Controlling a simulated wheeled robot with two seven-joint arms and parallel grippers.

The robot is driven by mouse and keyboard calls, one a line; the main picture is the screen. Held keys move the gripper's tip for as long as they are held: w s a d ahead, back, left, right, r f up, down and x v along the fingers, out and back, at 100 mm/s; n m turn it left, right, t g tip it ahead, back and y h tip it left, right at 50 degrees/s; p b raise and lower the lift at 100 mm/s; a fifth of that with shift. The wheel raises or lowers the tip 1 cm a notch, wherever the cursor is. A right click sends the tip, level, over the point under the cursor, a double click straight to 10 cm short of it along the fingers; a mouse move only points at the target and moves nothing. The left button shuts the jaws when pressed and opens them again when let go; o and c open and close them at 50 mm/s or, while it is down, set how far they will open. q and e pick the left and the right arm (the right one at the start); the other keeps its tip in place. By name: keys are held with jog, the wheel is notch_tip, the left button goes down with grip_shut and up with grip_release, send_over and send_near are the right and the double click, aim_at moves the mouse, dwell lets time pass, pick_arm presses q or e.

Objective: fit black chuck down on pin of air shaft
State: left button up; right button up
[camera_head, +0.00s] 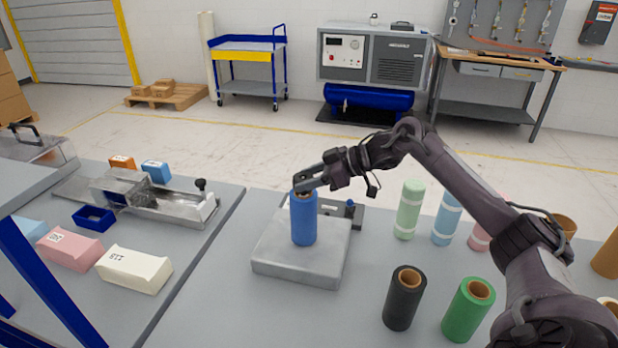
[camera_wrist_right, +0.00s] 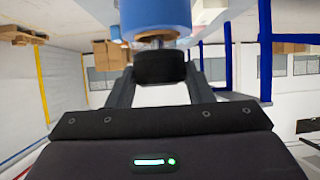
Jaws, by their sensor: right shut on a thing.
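My right gripper (camera_head: 304,187) is over the top of an upright blue roll (camera_head: 303,219), which stands on a grey block (camera_head: 275,262). In the right wrist view, the gripper (camera_wrist_right: 160,80) is shut on the black chuck (camera_wrist_right: 158,67). The blue roll (camera_wrist_right: 157,14) shows beyond the chuck with its brown core. A short metal pin, the end of the air shaft (camera_wrist_right: 157,43), shows between core and chuck. The chuck lines up closely with the pin; I cannot tell how far it sits on it. My left gripper is out of view.
A black roll (camera_head: 404,297) and a green roll (camera_head: 468,309) stand at front right. Pale green (camera_head: 409,209), light blue (camera_head: 447,217) and pink rolls stand behind them. The table between block and black roll is clear.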

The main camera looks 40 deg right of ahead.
jog(key=shift+f, duration=0.1)
jog(key=shift+f, duration=0.55)
jog(key=shift+f, duration=0.1)
jog(key=o, duration=1.1)
